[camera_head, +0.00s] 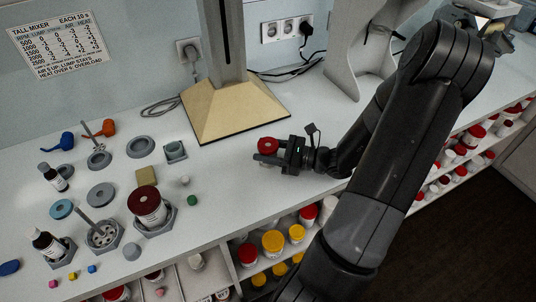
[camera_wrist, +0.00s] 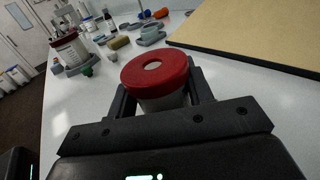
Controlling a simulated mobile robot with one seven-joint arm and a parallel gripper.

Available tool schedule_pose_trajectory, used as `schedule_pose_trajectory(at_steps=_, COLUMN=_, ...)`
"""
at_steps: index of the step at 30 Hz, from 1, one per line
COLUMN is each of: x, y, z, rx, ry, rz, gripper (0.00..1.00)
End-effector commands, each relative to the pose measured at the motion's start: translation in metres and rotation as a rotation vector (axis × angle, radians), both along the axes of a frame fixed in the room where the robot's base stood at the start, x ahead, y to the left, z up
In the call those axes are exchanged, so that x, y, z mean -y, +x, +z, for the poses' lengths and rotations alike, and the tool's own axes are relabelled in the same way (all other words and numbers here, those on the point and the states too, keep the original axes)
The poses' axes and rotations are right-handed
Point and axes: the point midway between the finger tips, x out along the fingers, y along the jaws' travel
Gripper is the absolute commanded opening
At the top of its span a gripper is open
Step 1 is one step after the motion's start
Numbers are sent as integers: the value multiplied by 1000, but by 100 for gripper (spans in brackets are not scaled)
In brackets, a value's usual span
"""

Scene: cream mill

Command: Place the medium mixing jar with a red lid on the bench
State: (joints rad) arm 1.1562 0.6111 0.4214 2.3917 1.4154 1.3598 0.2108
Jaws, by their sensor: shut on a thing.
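My gripper (camera_head: 266,157) is shut on a white mixing jar with a red lid (camera_head: 268,145), at the bench's middle, in front of the mixer's base. In the wrist view the jar (camera_wrist: 160,100) stands upright between the two fingers (camera_wrist: 158,88), its lid above them with a pale spot in the centre. The jar's bottom is hidden, so I cannot tell whether it touches the bench. The white bench (camera_head: 225,185) runs under my gripper. A larger jar with a dark red lid (camera_head: 147,207) stands in a grey holder at the left; the wrist view shows it too (camera_wrist: 69,48).
The mixer's tan base (camera_head: 235,108) stands just behind my gripper. Grey holders, bottles (camera_head: 47,243) and small coloured pieces crowd the bench's left. A small green piece (camera_head: 194,200) lies near the front edge. Shelves below hold several jars (camera_head: 273,241). Bench around my gripper is clear.

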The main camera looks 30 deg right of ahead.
Motion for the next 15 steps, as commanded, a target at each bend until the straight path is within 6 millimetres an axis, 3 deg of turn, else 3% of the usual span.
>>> schedule_pose_trajectory(at_steps=8, x=0, y=0, z=2, rx=1, ry=-1, rz=0, gripper=20)
schedule_pose_trajectory(at_steps=15, x=0, y=0, z=18, rx=1, ry=-3, rz=0, gripper=20)
